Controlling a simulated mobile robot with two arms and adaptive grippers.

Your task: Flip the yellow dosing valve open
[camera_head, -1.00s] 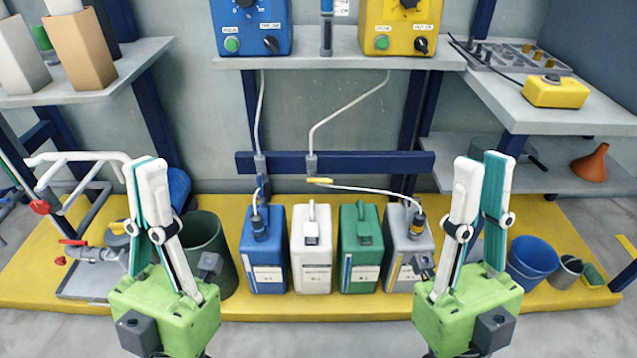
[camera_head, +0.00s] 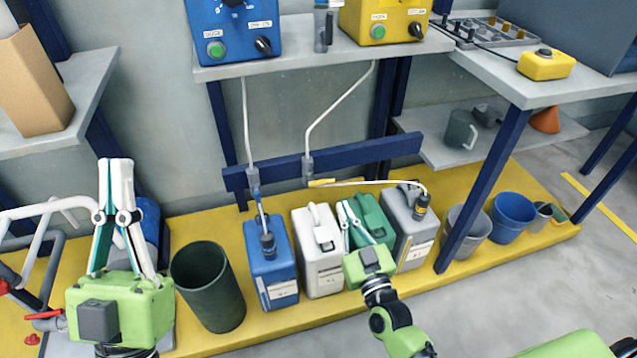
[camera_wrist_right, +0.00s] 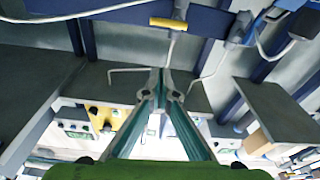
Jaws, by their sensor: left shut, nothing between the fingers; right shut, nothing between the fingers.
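The yellow dosing valve lever (camera_head: 321,183) lies level across a grey valve body on the blue rail (camera_head: 350,160), below a white hose. In the right wrist view the lever (camera_wrist_right: 168,23) lies crosswise near the top, beyond my fingertips. My right gripper (camera_head: 344,206) is shut and empty, in front of the white and green canisters, below and slightly right of the lever in the head view. It shows no contact with the lever; its tips also show in the wrist view (camera_wrist_right: 160,74). My left gripper (camera_head: 116,162) is shut and empty, raised at the left.
A blue canister (camera_head: 270,270), a white one (camera_head: 318,255), a green one (camera_head: 375,218) and a grey one (camera_head: 412,235) stand on the yellow platform. A dark green bin (camera_head: 208,290) stands left of them. A white hose runs from the valve to the grey canister. A shelf overhangs above.

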